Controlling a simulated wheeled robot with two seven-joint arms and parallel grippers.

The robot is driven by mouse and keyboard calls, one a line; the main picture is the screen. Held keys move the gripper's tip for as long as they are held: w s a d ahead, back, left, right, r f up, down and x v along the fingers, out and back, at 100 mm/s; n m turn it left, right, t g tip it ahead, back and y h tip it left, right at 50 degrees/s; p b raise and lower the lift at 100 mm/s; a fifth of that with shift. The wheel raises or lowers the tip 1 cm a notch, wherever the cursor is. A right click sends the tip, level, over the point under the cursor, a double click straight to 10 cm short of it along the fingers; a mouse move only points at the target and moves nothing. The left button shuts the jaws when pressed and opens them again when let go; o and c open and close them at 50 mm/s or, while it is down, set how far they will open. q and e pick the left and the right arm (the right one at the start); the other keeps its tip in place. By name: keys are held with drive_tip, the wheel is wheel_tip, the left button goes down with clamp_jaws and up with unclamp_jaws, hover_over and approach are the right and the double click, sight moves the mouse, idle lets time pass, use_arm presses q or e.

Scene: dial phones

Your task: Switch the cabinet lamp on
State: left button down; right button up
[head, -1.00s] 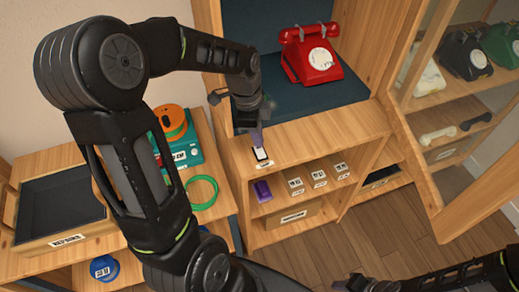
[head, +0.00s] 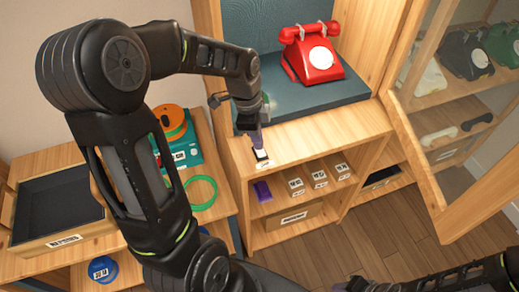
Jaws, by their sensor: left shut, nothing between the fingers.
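The cabinet (head: 330,139) has a small black-and-white rocker switch (head: 262,155) on its front ledge, with a label just below it. My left gripper (head: 258,142) is shut and empty, pointing down with its tips at the switch's upper end. They seem to touch it, but the exact contact is hard to tell. The lamp itself is not visible. The alcove with the red dial phone (head: 318,62) on its dark cushion (head: 285,100) is brightly lit. My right gripper (head: 368,284) shows only partly at the bottom edge, away from the cabinet.
At the left, a wooden table holds a black-lined tray (head: 60,205), a teal device with an orange reel (head: 170,122) and a green ring (head: 201,192).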

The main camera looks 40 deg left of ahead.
use_arm(q)
wheel_tip(320, 180, up, 7)
drive_tip(key=p, duration=0.5)
idle(0.3)
idle(0.5)
